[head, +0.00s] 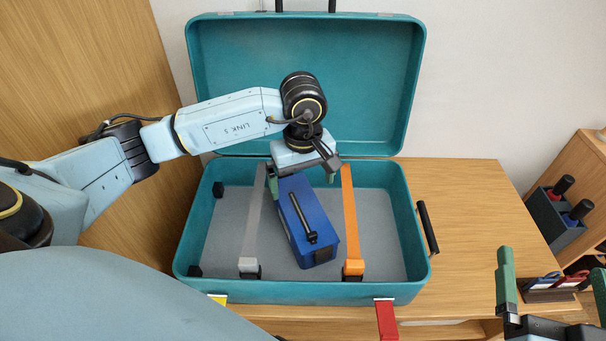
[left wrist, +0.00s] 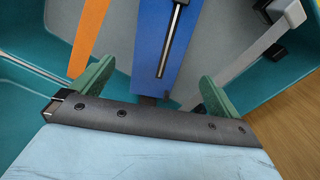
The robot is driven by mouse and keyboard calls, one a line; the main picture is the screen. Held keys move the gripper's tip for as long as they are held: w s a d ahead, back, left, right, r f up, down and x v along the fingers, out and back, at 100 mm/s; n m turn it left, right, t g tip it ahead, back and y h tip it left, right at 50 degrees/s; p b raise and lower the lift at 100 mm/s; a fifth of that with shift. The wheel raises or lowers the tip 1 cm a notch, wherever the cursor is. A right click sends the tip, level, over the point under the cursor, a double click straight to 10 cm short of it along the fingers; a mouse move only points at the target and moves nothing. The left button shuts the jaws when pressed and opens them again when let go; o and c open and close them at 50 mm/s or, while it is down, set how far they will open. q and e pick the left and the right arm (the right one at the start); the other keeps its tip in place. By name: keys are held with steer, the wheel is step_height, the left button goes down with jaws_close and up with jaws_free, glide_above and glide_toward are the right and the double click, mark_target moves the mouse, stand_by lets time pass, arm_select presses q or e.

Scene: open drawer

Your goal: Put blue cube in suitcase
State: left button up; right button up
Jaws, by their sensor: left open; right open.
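The blue cube (head: 307,222) looks like a long blue box with a black handle on top. It lies slightly turned inside the open teal suitcase (head: 300,291), between the grey and orange straps. My left gripper (head: 302,181) is open over the far end of the box. In the left wrist view the blue box (left wrist: 150,45) lies beyond and between the spread green fingertips of that gripper (left wrist: 155,85), with no grip on it. The far end of the box is partly hidden by the gripper in the head view. My right gripper (head: 551,268) is open and empty at the lower right.
The grey strap (head: 253,220) and orange strap (head: 349,220) flank the box. The suitcase lid (head: 300,60) stands open at the back. The wooden desk (head: 465,215) is clear right of the suitcase. A holder with tools (head: 550,290) is near my right gripper.

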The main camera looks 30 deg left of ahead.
arm_select(q)
steer(key=s+d+r+n+g+h, duration=0.1)
steer(key=s+d+h, duration=0.35)
steer(key=d, duration=0.55)
steer(key=s+d+r+n+g+h, duration=0.1)
steer(key=s+d+h, duration=0.35)
steer(key=d, duration=0.45)
steer(key=s+d+r+n+t+h, duration=0.1)
steer(key=s+d+r+n+h, duration=0.1)
steer(key=d+r+n+h, duration=0.35)
steer(key=s+d+r+n+t+h, duration=0.1)
steer(key=s+d+r+n+h, duration=0.1)
steer(key=r+n+h, duration=0.65)
steer(key=w+a+r+n+t, duration=0.4)
steer(key=a+r+n+t, duration=0.15)
steer(key=n+t, duration=0.7)
steer(key=w+a+f+n+t+y, duration=0.1)
steer(key=a+f+n+t+y, duration=0.2)
steer(key=n+y, duration=0.6)
steer(key=w+a+f+n+t+y, duration=0.1)
steer(key=a+f+n+t+y, duration=0.2)
steer(key=n, duration=1.8)
steer(key=a+f+y, duration=0.3)
steer(key=a+y, duration=0.1)
steer(key=y, duration=0.2)
steer(key=shift+f, duration=0.25)
